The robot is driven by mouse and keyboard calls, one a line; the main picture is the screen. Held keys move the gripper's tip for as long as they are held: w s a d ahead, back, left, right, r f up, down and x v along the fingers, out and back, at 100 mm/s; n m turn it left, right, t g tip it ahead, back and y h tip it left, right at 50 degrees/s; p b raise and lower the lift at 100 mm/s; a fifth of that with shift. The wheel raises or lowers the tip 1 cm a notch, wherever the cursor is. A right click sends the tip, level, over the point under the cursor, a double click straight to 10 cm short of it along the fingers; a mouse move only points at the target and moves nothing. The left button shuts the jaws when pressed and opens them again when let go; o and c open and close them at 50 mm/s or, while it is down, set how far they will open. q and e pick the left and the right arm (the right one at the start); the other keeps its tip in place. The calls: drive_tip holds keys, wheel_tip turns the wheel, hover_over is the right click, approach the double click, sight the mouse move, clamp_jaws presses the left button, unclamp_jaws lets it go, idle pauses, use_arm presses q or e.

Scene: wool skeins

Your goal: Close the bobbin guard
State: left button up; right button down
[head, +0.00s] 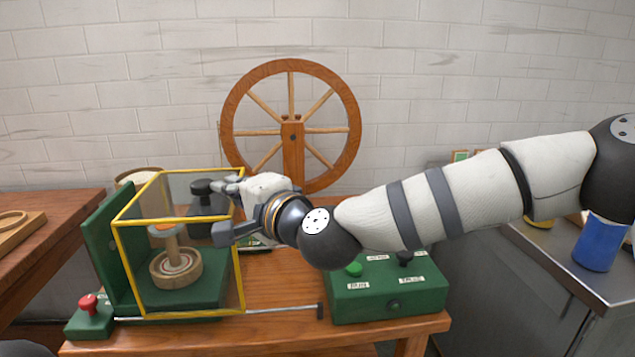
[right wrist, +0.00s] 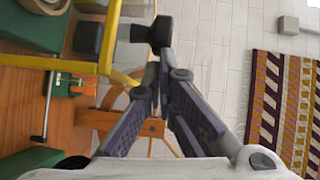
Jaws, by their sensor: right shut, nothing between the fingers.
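The bobbin guard (head: 128,267) is a clear box with a yellow frame, on a green base against a green upright panel (head: 105,240). It stands around the wooden bobbin (head: 176,268) in the head view; I cannot tell whether it is fully shut. Its yellow frame (right wrist: 108,45) also shows in the right wrist view. My right gripper (head: 228,184) is at the guard's upper right side, shut and empty. In the right wrist view its fingers (right wrist: 158,68) come together close to a dark knob-like part (right wrist: 151,31); contact is unclear. My left gripper is out of view.
A green control box (head: 388,295) with buttons stands right of the guard on the wooden table (head: 275,338). A red button (head: 89,303) is at front left. A metal rod (head: 280,309) runs along the front. A spinning wheel (head: 291,130) stands behind.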

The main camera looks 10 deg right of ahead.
sight(202, 190)
drive_tip(key=shift+a, duration=2.3)
